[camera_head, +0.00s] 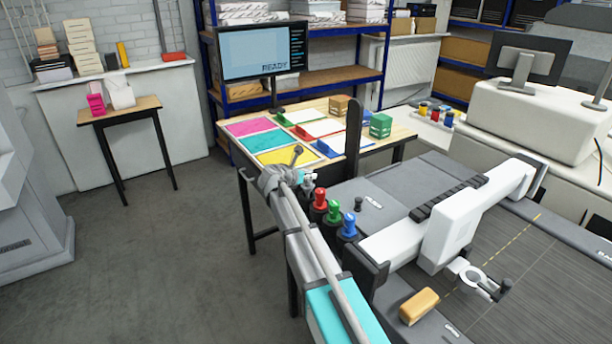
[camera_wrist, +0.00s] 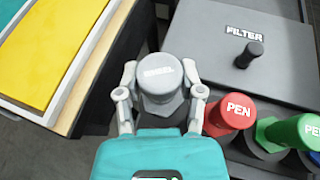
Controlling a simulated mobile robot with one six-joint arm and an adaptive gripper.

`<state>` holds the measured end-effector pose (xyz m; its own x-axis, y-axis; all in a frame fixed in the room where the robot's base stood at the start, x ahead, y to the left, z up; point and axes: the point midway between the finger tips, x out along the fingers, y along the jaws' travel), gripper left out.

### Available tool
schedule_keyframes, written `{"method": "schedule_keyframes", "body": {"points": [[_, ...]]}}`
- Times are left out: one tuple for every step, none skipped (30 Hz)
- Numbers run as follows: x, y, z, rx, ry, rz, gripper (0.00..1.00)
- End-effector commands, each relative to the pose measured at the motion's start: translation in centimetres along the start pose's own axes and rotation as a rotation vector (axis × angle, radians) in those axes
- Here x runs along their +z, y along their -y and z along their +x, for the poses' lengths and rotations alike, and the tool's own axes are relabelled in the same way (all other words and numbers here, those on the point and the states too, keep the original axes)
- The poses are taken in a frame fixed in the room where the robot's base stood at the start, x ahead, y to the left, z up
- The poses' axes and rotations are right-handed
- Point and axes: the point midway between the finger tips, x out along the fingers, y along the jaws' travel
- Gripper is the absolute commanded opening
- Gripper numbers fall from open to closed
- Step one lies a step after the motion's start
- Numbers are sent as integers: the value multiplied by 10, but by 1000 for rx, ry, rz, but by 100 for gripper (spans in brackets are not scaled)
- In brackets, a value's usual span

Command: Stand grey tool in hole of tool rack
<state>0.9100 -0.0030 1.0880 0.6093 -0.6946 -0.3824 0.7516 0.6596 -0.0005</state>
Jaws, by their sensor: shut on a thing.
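My gripper (camera_wrist: 164,90) is shut on the grey tool (camera_wrist: 158,72), which has a round grey head with a worn-looking label, probably "WHEEL". The two fingers pinch it from either side. In the head view the grey tool (camera_head: 308,184) shows small beside the red pen at the far end of the tool rack (camera_head: 347,243). The rack holds a red pen (camera_wrist: 232,113), a green pen (camera_wrist: 292,132) and a blue one (camera_head: 349,224) in dark holders. The lower end of the grey tool and any hole below it are hidden, so I cannot tell whether it is inserted.
A grey flatbed machine with a white gantry (camera_head: 450,215) lies to the right of the rack. A black knob marked "FILTER" (camera_wrist: 249,54) stands on its top. A table with a yellow sheet (camera_wrist: 45,45) is left of the tool. A tan block (camera_head: 418,306) lies on the machine.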

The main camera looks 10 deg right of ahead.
Motion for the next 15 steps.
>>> {"method": "schedule_keyframes", "body": {"points": [[-2,0,1,0,0,0,1],[-3,0,1,0,0,0,1],[-3,0,1,0,0,0,1],[-4,0,2,0,0,0,1],[-5,0,2,0,0,0,1],[-5,0,2,0,0,0,1],[-6,0,2,0,0,0,1],[-6,0,3,0,0,0,1],[-7,0,3,0,0,0,1],[-8,0,3,0,0,0,1],[-8,0,4,0,0,0,1],[-9,0,4,0,0,0,1],[-10,0,4,0,0,0,1],[-10,0,4,0,0,0,1],[-11,0,5,0,0,0,1]]}}
